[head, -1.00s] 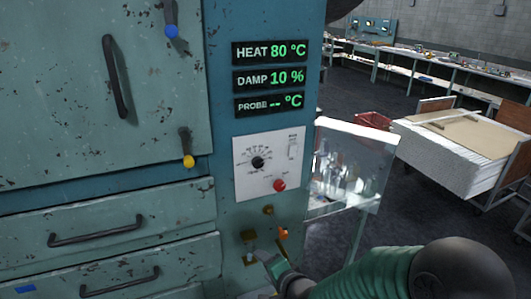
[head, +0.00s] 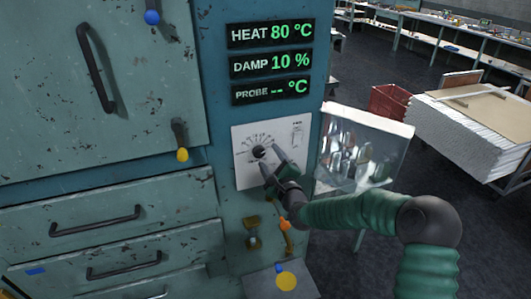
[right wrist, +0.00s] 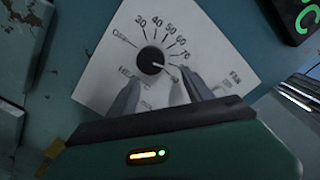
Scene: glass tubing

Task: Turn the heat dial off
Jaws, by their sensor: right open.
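The heat dial (head: 259,152) is a small black round knob on a white panel (head: 243,177), with a printed scale around it. In the right wrist view the dial (right wrist: 150,60) shows numbers from 30 to 70 or more, and its pale pointer mark faces the lower right. My right gripper (head: 272,158) is open in front of the panel. In the right wrist view its two fingers (right wrist: 160,88) point at the panel just below the dial, and the dial is not between them. The heat display (head: 272,33) reads 80 °C. My left gripper is not in view.
Below the heat display are damp (head: 271,63), at 10 %, and probe (head: 271,91) displays. A switch marked FAN (head: 298,134) sits right of the dial. A glass-filled clear case (head: 362,148) stands right of the cabinet. Brass and orange fittings (head: 285,223) are below the panel.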

